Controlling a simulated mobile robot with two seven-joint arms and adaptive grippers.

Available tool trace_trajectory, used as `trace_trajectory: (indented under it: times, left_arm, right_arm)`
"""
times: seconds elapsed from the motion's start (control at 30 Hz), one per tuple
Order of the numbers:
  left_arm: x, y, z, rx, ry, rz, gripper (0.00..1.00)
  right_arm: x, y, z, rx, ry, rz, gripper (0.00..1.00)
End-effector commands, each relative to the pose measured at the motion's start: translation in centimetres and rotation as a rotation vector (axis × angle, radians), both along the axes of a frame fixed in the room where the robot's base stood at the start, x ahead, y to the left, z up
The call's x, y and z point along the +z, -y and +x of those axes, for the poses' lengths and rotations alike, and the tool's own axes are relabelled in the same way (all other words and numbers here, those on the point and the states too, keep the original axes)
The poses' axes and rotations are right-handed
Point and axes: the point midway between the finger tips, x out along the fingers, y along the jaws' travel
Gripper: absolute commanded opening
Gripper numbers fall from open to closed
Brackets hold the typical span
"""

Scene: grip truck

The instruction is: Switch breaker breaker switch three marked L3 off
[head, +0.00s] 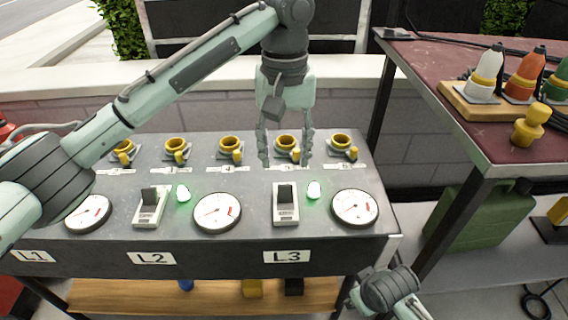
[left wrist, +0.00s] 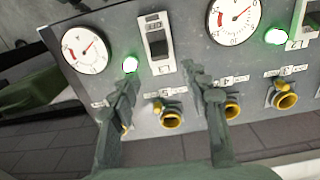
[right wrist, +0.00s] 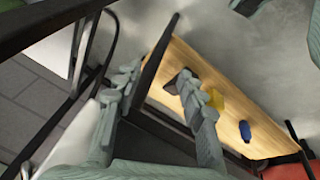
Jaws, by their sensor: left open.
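The L3 breaker (head: 286,212) is a white block with a black toggle at its far end, on the grey sloped panel above the L3 label (head: 287,257). The green lamp (head: 314,189) beside it is lit. My left gripper (head: 284,161) is open and empty, pointing down just beyond the breaker, over the row of yellow-ringed sockets. In the left wrist view the breaker (left wrist: 158,50) stands ahead of the left gripper's (left wrist: 160,76) spread fingers, apart from them. My right gripper (right wrist: 158,74) is open and empty, low beside the panel stand.
The L2 breaker (head: 150,207) with its lit green lamp (head: 183,193) sits to the left. Round gauges (head: 355,208) flank the breakers. A dark red table (head: 450,75) with coloured plugs stands at the right. A wooden shelf (right wrist: 205,110) lies below the panel.

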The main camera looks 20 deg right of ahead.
Motion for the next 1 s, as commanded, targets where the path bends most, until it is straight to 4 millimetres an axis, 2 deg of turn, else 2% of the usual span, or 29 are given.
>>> trace_trajectory:
  times: [0.13,0.5,0.67,0.9,1.0]
  left_arm:
    - [-1.4,-0.1,-0.1,0.000,-0.002,0.009,0.47]
    - [-6.8,0.0,-0.1,0.000,-0.002,0.005,0.47]
    - [-7.7,0.0,-0.1,-0.001,0.000,0.005,0.47]
    - [-7.7,0.0,-0.1,-0.001,0.000,0.004,0.47]
    - [-7.7,0.0,-0.1,-0.001,0.000,0.004,0.34]
  right_arm:
    - [0.2,0.0,-0.2,0.000,0.001,-0.001,0.40]
    - [1.2,0.0,-0.3,-0.001,0.006,-0.006,0.40]
    - [1.3,0.0,-0.4,-0.001,0.005,-0.006,0.40]
    - [1.4,0.0,-0.4,-0.002,0.004,-0.007,0.40]
    - [1.3,0.0,-0.4,-0.002,0.004,-0.007,0.40]
